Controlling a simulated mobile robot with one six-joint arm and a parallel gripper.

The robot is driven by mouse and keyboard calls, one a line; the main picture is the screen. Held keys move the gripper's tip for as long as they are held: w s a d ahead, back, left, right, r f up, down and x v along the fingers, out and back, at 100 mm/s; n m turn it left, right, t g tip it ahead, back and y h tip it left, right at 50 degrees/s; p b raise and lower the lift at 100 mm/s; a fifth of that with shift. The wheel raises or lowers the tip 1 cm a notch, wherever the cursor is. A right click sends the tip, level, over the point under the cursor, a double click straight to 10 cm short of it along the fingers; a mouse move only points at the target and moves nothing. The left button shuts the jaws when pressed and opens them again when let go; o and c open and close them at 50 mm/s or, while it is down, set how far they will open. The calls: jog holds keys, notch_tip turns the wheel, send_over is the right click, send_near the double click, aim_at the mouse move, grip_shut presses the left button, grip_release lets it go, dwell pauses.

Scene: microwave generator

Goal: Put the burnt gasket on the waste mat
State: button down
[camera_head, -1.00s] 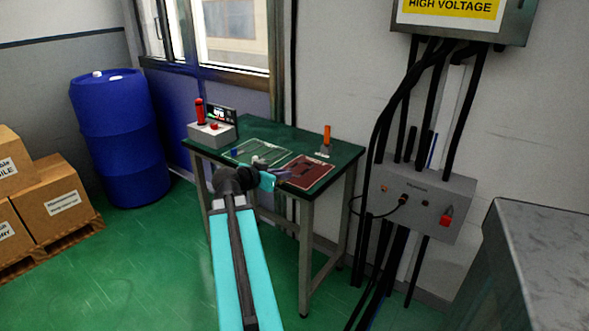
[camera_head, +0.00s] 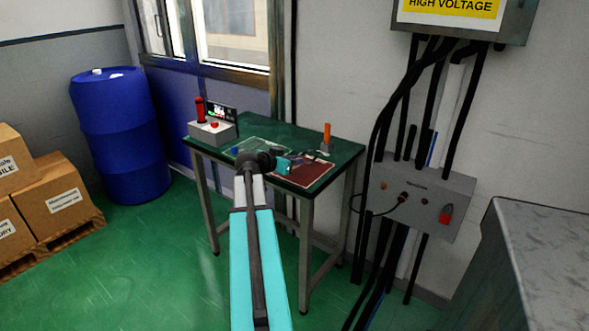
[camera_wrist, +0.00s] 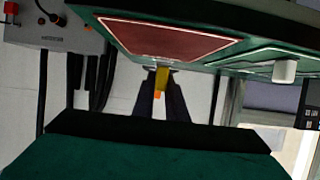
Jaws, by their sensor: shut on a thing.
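My gripper (camera_wrist: 160,84) is shut on a small yellow-brown piece (camera_wrist: 161,77), which I take for the burnt gasket. It is seen nearly edge-on between the dark fingertips, so its shape is hard to tell. In the head view my gripper (camera_head: 312,156) is over the dark red mat (camera_head: 306,176), which I take for the waste mat, at the right part of the green table; the held piece is too small to make out there. The red mat (camera_wrist: 165,38) also shows in the wrist view, which looks upside down. I cannot tell the gap between piece and mat.
A pale-outlined green mat (camera_wrist: 254,58) lies beside the red one, with a white cylinder (camera_wrist: 285,70) on it. An orange-handled item (camera_head: 327,134) stands at the table's back edge. A grey box with a red button (camera_head: 213,130) is at the table's left. Cables (camera_head: 385,110) hang to the right.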

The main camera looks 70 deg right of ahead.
jog(key=shift+f, duration=1.75)
jog(key=shift+f, duration=0.15)
jog(key=c, duration=1.8)
grip_release()
jog(key=shift+o, duration=0.2)
jog(key=shift+r, duration=0.2)
jog(key=v, duration=1.2)
jog(key=shift+a+f, duration=0.1)
jog(key=shift+f, duration=0.05)
